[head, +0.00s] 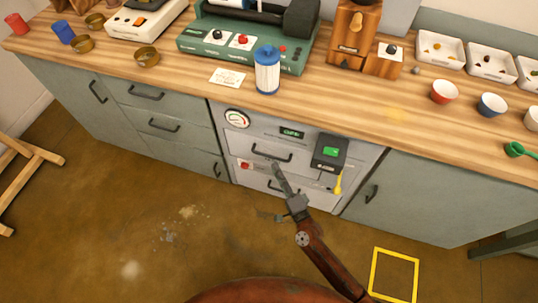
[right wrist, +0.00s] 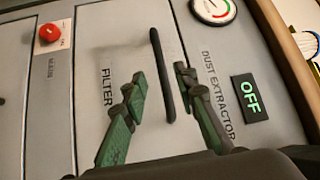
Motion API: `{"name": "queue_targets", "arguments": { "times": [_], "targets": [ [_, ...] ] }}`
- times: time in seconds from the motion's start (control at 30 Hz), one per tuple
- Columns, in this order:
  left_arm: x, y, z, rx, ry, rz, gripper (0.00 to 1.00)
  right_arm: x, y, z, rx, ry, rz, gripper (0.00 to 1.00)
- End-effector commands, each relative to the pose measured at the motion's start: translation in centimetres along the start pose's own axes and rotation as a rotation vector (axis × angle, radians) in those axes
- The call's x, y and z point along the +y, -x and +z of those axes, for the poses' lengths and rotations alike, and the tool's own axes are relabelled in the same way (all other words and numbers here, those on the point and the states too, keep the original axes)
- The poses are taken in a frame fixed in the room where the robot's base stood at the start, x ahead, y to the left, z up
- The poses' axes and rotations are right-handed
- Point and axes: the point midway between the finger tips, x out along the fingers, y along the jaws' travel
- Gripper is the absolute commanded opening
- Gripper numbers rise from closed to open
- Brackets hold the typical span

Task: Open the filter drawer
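The filter drawer (right wrist: 88,125) has a grey front with a FILTER label in the right wrist view, and it looks flush with the cabinet. Its dark bar handle (right wrist: 158,60) also shows in the head view (head: 270,154). My right gripper (head: 278,170) is at the drawer front, just below the handle in the head view. In the right wrist view its two fingers (right wrist: 163,90) are apart, one on each side of the handle's end. I cannot tell whether they touch it. My left gripper is not in view.
The dust extractor panel has a gauge (head: 236,118) and a display reading OFF (head: 292,133). A blue-capped filter cartridge (head: 267,72) stands on the worktop.

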Motion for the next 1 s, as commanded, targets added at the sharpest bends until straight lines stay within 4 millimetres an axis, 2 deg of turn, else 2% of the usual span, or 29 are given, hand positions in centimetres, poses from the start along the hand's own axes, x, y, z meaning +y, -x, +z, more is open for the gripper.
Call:
{"name": "queue_targets", "arguments": {
  "times": [0.3, 0.5, 0.83, 1.0],
  "targets": [
    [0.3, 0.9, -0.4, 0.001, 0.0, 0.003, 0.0, -0.2, -5.0, 0.0, 0.0, 0.0, -0.002, 0.27],
    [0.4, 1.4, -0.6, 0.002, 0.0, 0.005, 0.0, -0.1, -6.8, 0.0, 0.0, 0.002, 0.0, 0.27],
    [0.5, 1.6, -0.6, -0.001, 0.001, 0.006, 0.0, -0.1, -7.2, 0.0, 0.0, 0.003, 0.001, 0.27],
    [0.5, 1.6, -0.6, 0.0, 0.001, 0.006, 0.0, -0.1, -7.1, 0.0, 0.0, 0.003, 0.001, 0.15]
  ]
}}
